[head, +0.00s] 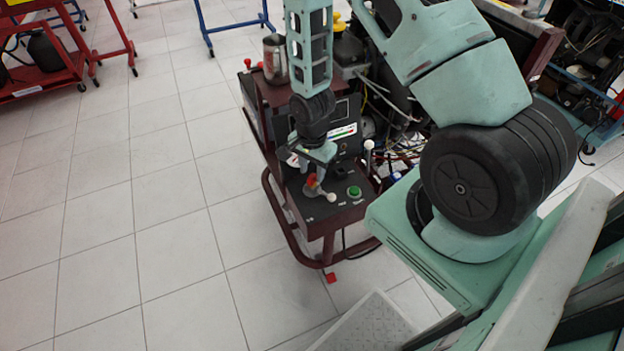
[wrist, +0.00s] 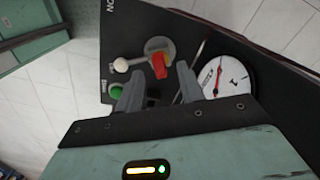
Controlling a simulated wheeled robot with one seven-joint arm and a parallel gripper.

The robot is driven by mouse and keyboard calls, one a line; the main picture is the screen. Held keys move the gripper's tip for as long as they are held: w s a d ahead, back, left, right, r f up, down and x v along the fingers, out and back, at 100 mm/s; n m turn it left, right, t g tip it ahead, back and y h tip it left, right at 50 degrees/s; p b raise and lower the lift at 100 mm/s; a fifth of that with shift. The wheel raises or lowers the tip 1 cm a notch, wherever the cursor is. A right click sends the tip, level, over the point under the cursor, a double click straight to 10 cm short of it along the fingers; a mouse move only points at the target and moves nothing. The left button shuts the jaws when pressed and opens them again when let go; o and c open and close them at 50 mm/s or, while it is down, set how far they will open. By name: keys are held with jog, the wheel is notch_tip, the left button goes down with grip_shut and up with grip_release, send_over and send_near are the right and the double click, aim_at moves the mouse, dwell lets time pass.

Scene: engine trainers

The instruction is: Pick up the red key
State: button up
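The red key (wrist: 159,66) sits upright on a round grey plate (wrist: 160,47) on the black control panel. In the head view the red key (head: 312,181) shows just below my gripper (head: 316,168). In the wrist view my gripper (wrist: 159,76) is open. Its two fingers are apart, one to each side of the key's line, and the key shows between and just beyond the fingertips. I cannot tell whether a finger touches it. Nothing is held.
A white-knobbed lever (wrist: 121,66) and a green button (wrist: 116,91) are close to the key. A round white gauge (wrist: 224,78) is to the right in the wrist view. The dark red trainer frame (head: 300,244) surrounds the panel. Open tiled floor lies left of it.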

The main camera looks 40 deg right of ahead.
aim_at(312, 182)
jog(key=shift+f, duration=1.5)
grip_shut()
